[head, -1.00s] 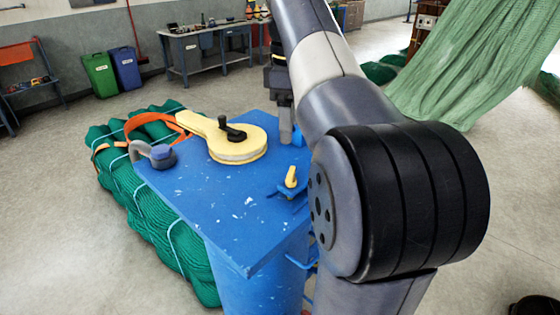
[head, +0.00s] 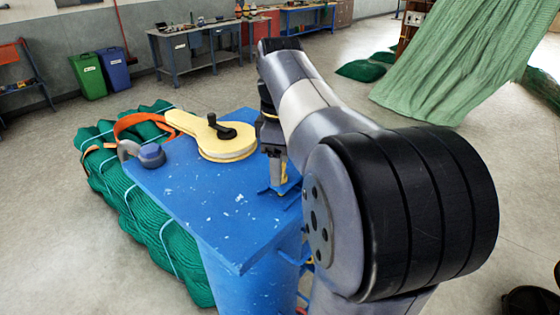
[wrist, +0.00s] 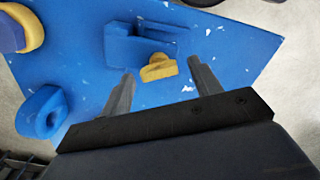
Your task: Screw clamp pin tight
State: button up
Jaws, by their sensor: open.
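The clamp pin, a small yellow piece (wrist: 158,67), sits at a blue clamp bracket (wrist: 122,48) on the blue table (head: 210,205). My gripper (wrist: 161,70) is open. In the wrist view its two grey fingers stand on either side of the yellow pin, with a visible gap at each side, and it holds nothing. In the head view my gripper (head: 278,182) is low over the right edge of the table and hides most of the pin and the bracket. I cannot tell whether the fingertips are level with the pin.
A yellow pulley block (head: 205,132) with a black handle lies on the table, left of my gripper. Bundled green net (head: 150,225) lies beside the table.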

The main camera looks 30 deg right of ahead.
jog(key=shift+c, duration=0.3)
jog(key=c, duration=0.9)
jog(key=shift+c, duration=0.2)
jog(key=shift+m, duration=0.3)
